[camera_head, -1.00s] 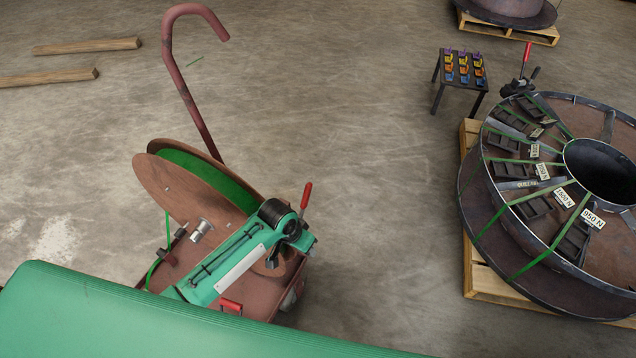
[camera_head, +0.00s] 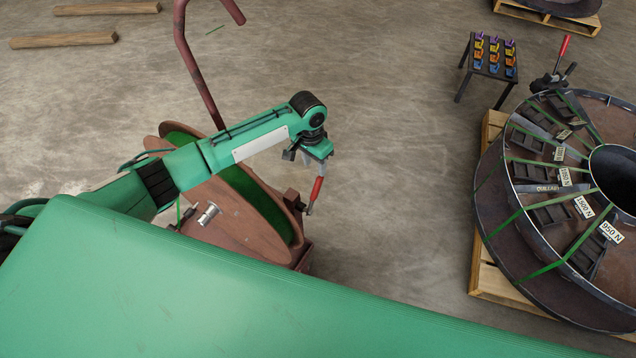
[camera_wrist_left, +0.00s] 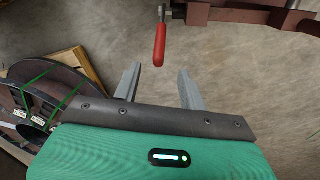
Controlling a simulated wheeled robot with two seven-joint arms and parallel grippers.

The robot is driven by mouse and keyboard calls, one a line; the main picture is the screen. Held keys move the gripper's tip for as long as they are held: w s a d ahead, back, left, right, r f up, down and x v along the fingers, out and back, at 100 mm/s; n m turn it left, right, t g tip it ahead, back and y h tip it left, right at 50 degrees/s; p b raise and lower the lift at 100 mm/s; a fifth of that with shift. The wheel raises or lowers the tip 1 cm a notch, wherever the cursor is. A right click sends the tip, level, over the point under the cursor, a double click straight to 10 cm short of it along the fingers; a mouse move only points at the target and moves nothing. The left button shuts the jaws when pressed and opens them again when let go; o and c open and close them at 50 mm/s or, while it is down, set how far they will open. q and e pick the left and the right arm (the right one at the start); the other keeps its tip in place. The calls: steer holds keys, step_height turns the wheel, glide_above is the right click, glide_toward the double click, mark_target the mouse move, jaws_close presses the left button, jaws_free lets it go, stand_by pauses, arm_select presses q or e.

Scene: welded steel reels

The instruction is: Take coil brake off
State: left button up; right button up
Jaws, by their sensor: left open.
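A lever with a red handle (camera_head: 317,190), apparently the coil brake, is at the right side of a rust-brown strap cart (camera_head: 230,225). Its handle also shows in the left wrist view (camera_wrist_left: 160,46), hanging from a dark bar at the top, just beyond the fingertips and roughly midway between them. My left gripper (camera_head: 314,160) is just above the handle in the head view. In the left wrist view my left gripper (camera_wrist_left: 160,80) has its fingers apart with nothing between them. The handle's mounting is partly hidden in the head view. My right gripper is not in view.
The cart carries a coil of green strap (camera_head: 242,185) between brown discs and has a tall hooked handle (camera_head: 192,65). A large steel reel (camera_head: 530,270) with its own red lever (camera_head: 564,48) lies on a pallet at right. A small rack (camera_head: 488,60) stands behind. Floor between is clear.

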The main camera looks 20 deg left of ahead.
mark_target(317, 182)
arm_select(q)
steer(key=f, duration=0.3)
steer(key=f+p, duration=0.1)
steer(key=f, duration=0.2)
steer(key=d+f, duration=0.1)
steer(key=f, duration=0.2)
steer(key=shift+s+f, duration=0.2)
steer(key=shift+f, duration=1.05)
jaws_close()
